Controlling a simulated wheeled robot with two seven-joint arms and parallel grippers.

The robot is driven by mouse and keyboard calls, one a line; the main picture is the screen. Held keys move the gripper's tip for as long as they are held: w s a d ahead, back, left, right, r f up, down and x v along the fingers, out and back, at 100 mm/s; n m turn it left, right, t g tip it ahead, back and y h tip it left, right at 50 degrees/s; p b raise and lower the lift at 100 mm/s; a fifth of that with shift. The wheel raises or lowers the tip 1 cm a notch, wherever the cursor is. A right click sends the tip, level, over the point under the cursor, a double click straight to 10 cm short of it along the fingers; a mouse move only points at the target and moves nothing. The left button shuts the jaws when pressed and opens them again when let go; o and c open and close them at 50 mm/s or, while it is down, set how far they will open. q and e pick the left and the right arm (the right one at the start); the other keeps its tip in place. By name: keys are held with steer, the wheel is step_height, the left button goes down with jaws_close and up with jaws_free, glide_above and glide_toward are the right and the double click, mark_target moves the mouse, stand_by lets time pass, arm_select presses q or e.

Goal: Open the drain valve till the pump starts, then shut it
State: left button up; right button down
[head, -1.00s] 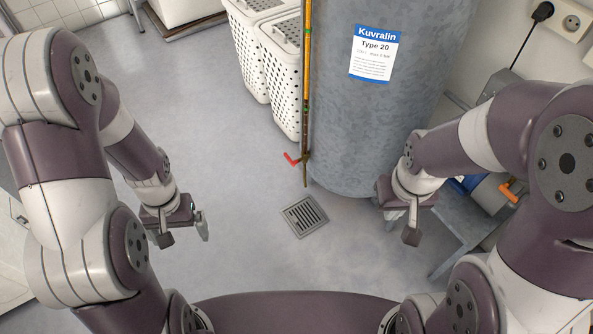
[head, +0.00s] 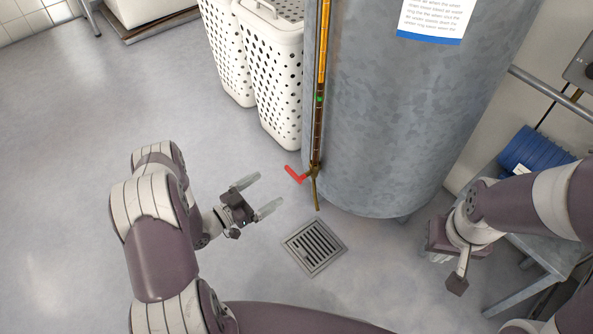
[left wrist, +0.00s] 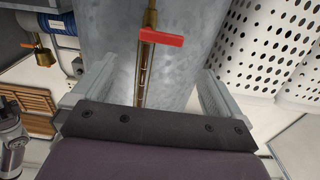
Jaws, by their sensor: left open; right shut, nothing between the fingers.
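The drain valve is a small brass fitting (head: 315,174) with a red lever (head: 294,174), low on the front of a grey tank (head: 400,110). Its thin brass outlet points down beside a floor drain (head: 314,247). My left gripper (head: 268,192) is open and empty, left of the red lever and apart from it, its fingers pointing toward the tank. In the left wrist view the red lever (left wrist: 162,38) lies crosswise ahead, between the open fingers. My right gripper (head: 455,282) is shut and empty, right of the tank's foot. I cannot identify the pump for sure.
White perforated baskets (head: 275,75) stand close behind on the left. A grey metal stand (head: 545,265) and a blue object (head: 530,150) are at the right. The left floor is clear.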

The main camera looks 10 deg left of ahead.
mark_target(292, 174)
arm_select(q)
steer(key=b+x, duration=0.2)
steer(key=x, duration=0.2)
steer(key=b+x, duration=0.1)
steer(key=x, duration=0.4)
steer(key=shift+w+d+f+b, duration=0.2)
steer(key=shift+f+b, duration=0.05)
steer(key=shift+b, duration=0.1)
steer(key=shift+w+d+r, duration=0.15)
steer(key=shift+w+d, duration=0.2)
steer(key=shift+w, duration=0.15)
steer(key=c, duration=0.9)
